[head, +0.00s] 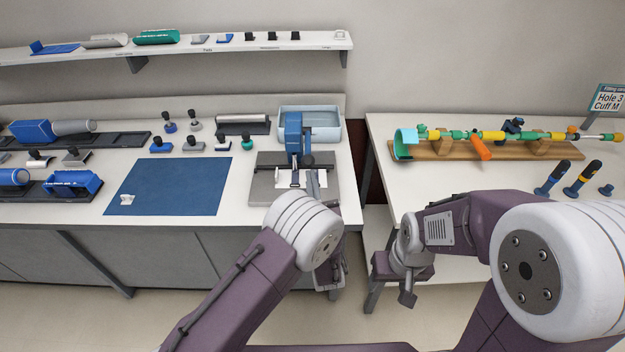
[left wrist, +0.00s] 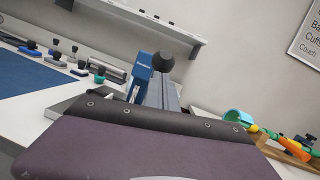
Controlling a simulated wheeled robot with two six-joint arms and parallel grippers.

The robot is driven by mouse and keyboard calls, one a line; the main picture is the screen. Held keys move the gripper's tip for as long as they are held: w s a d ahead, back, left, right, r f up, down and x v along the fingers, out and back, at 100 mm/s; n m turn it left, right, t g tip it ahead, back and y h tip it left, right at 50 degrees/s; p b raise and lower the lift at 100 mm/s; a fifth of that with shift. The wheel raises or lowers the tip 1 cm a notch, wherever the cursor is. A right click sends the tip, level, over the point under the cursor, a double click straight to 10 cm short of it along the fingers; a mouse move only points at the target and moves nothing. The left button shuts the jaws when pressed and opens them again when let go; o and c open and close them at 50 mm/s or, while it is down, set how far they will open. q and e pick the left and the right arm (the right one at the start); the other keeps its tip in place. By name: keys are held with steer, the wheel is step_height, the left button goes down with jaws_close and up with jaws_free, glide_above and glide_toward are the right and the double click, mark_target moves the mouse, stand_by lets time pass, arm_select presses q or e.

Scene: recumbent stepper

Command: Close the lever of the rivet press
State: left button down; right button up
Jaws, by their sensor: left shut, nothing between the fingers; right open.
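The blue rivet press (head: 293,136) stands upright on a grey base plate (head: 262,188) at the right end of the left bench. In the left wrist view the press (left wrist: 141,74) appears beyond a purple part of my own arm. A dark ball knob (left wrist: 166,62) shows beside it above a grey bar; I cannot tell surely whether this is the lever. My left gripper (head: 329,280) is shut and empty, low in front of the bench edge, partly hidden behind my arm and apart from the press. My right gripper (head: 407,294) is open and empty, in front of the right table.
A blue mat (head: 170,186) lies left of the press, with several dark-knobbed tools behind it. A pale blue bin (head: 325,122) stands behind the press. The right table holds a wooden stand (head: 440,152) with colourful parts. A gap separates the benches.

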arm_select(q)
steer(key=w+r+g+p, duration=0.3)
steer(key=r+p, duration=0.5)
steer(key=p, duration=0.3)
steer(key=w+r+m+g+p, duration=0.1)
steer(key=w+r+g+p, duration=0.2)
steer(key=r+g+p, duration=0.2)
steer(key=shift+w+r+h+p, duration=0.35)
steer(key=shift+r+p, duration=1.25)
steer(key=shift+p, duration=1.25)
steer(key=shift+s, duration=0.15)
